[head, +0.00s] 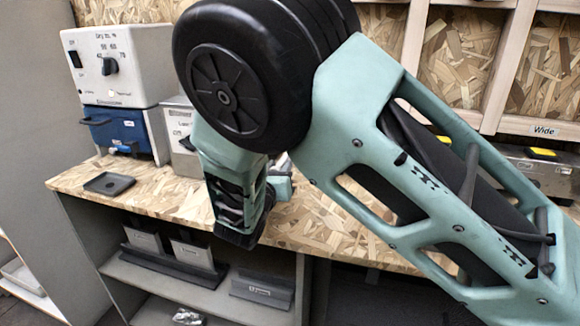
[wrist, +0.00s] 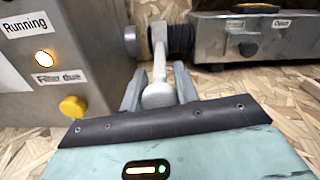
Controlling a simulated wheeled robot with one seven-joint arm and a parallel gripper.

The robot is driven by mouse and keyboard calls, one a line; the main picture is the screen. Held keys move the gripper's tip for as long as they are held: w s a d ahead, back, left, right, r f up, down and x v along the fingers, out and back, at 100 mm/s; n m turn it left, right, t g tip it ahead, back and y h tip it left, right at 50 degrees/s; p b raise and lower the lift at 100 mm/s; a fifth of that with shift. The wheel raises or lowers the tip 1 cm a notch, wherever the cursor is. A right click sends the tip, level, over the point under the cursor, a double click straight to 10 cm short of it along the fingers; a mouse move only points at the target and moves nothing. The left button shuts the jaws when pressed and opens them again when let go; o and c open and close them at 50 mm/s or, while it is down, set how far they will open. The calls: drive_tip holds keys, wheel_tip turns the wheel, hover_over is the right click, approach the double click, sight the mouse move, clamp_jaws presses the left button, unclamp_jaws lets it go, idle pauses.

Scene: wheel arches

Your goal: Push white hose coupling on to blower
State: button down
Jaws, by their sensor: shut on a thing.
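The white hose coupling (wrist: 158,40) is in the wrist view, upper middle, with a pale grip part hanging down from it. My gripper (wrist: 158,88) is shut on this lower part, one grey finger on each side. A black ribbed hose (wrist: 181,38) runs right from the coupling. The blower, a grey metal box (wrist: 98,35) with "Running" and "Filter due" labels, stands at left. Its short round port (wrist: 131,42) faces the coupling from the left.
A low metal box (wrist: 250,42) with a yellow-marked black knob stands right of the hose. A yellow button (wrist: 73,107) sticks out low on the blower. In the head view, a white-and-blue unit (head: 122,80) and a dark tray (head: 109,184) are on the bench's left.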

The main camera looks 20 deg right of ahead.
drive_tip(key=shift+w+a, duration=0.45)
drive_tip(key=shift+a, duration=0.2)
drive_tip(key=shift+w+a, duration=0.4)
drive_tip(key=shift+a, duration=0.2)
drive_tip(key=c, duration=1.1)
unclamp_jaws()
drive_tip(key=shift+a, duration=0.1)
drive_tip(key=shift+o, duration=0.2)
drive_tip(key=v, duration=1.7)
drive_tip(key=shift+s+p, duration=0.15)
drive_tip(key=shift+p, duration=0.2)
